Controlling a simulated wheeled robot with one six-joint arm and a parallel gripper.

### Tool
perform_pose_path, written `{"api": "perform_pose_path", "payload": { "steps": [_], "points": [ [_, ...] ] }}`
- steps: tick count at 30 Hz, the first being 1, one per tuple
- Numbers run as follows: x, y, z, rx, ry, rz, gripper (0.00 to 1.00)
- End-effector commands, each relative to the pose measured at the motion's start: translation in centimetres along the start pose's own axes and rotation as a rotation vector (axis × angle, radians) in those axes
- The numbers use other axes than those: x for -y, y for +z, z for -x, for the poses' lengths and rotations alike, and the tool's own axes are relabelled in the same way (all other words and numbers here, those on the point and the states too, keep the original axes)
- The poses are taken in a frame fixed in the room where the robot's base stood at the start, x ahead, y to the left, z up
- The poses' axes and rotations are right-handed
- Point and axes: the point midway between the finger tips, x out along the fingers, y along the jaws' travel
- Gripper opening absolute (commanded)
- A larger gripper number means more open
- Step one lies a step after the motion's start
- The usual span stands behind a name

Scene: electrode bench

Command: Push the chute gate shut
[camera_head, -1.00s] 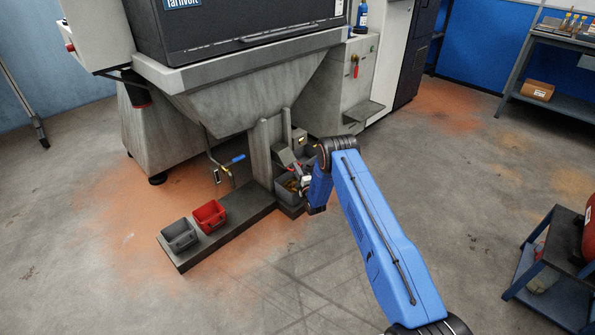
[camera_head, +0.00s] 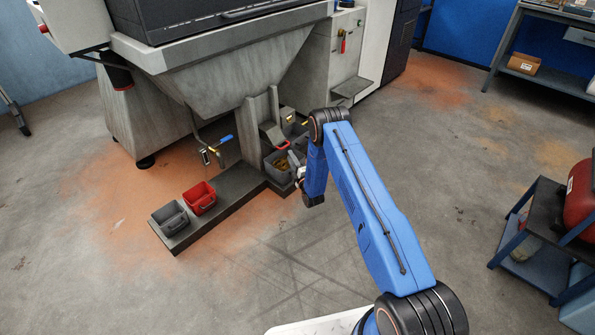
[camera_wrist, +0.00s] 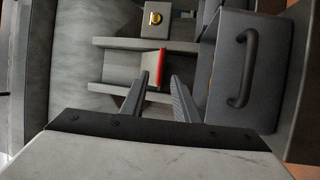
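The chute (camera_head: 270,130) comes down between grey posts under the machine hopper. Its grey gate (camera_head: 282,146) has a red edge and hangs over a grey bin (camera_head: 279,173). In the wrist view the red-edged gate (camera_wrist: 159,70) shows just beyond my fingertips, near the middle. My gripper (camera_wrist: 158,80) is open there, its two dark fingers apart with nothing between them. In the head view my gripper (camera_head: 296,167) is small and partly hidden by my arm, beside the bin. I cannot tell whether a finger touches the gate.
A red bin (camera_head: 200,198) and another grey bin (camera_head: 170,219) stand on the low dark plinth (camera_head: 225,205). A blue-handled valve (camera_head: 222,142) hangs left of the chute. A bin with a handle (camera_wrist: 225,70) is close right of my fingers. Floor in front is clear.

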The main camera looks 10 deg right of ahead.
Motion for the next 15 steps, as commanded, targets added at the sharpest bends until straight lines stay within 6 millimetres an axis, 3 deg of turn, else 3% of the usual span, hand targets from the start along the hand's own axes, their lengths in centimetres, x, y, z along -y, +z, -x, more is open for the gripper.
{"api": "perform_pose_path", "payload": {
  "steps": [9,15],
  "points": [
    [0.0,0.0,5.9,0.000,-0.001,0.000,0.28],
    [0.0,0.0,7.9,0.000,-0.001,0.000,0.28]
  ]
}}
